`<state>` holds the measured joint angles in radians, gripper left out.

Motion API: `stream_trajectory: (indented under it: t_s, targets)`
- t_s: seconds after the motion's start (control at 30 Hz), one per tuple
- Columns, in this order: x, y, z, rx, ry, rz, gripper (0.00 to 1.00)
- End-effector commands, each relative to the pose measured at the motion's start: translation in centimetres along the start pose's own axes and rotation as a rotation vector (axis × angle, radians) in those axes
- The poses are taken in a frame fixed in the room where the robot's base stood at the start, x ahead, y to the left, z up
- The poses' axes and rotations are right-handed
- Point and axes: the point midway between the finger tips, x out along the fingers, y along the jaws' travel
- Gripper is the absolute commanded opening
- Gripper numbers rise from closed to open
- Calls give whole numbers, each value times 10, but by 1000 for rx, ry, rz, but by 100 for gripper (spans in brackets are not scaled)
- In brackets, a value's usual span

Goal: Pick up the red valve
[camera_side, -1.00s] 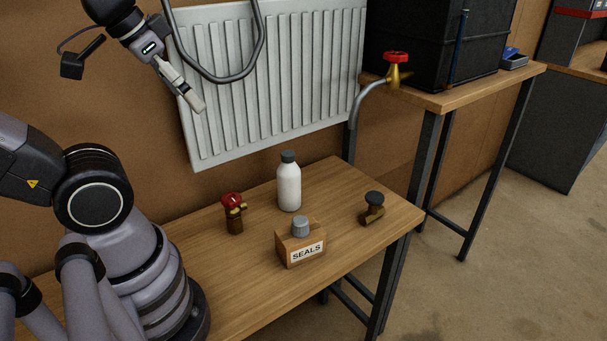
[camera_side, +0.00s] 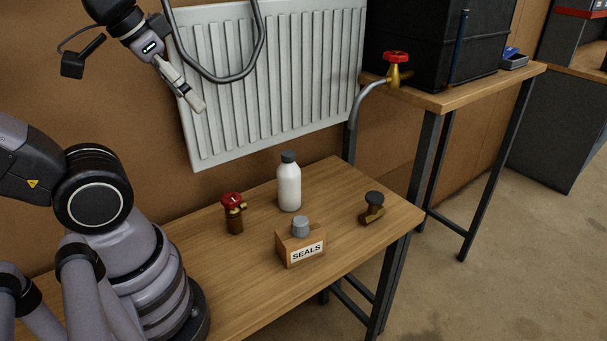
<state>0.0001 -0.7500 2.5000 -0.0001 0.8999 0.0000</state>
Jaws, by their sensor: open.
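A brass valve with a red handwheel, the red valve (camera_side: 234,213), stands upright on the wooden bench (camera_side: 226,284), left of the white bottle. Another red-handled valve (camera_side: 396,68) is fitted at the end of a grey pipe by the back right table. My gripper (camera_side: 196,104) is at the upper left, in front of the radiator, well above the bench and apart from both valves. It is open and holds nothing. Its fingers are seen nearly edge-on.
A white bottle (camera_side: 289,184) with a dark cap, a box labelled SEALS (camera_side: 290,249) with a grey cap on top, and a brass valve with a black knob (camera_side: 373,208) stand on the bench. The radiator (camera_side: 300,90) and a bent grey hose (camera_side: 257,48) are behind.

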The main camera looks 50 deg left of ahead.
Motion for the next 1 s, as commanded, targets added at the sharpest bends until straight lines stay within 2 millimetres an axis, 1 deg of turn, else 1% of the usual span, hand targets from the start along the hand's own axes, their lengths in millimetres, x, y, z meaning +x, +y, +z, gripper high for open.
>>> stream_trajectory:
  t_s: [0.17,0.27,0.37,0.47,0.57,0.6,0.67,0.73,0.87,0.9,1.0]
  targets:
    - [0,0,0,0,-1,-1,69]
    - [4,-3,-6,-2,-27,-10,69]
    - [16,-10,-21,-4,-94,-31,69]
    - [40,-24,-41,-6,-196,-56,69]
    - [71,-42,-59,-7,-308,-76,69]
    - [86,-50,-64,-8,-354,-81,69]
    - [109,-63,-70,-8,-420,-85,69]
    - [138,-78,-73,-10,-500,-85,69]
    - [195,-108,-66,-13,-644,-70,69]
    - [212,-116,-62,-12,-685,-63,69]
    - [250,-134,-46,-14,-771,-41,69]
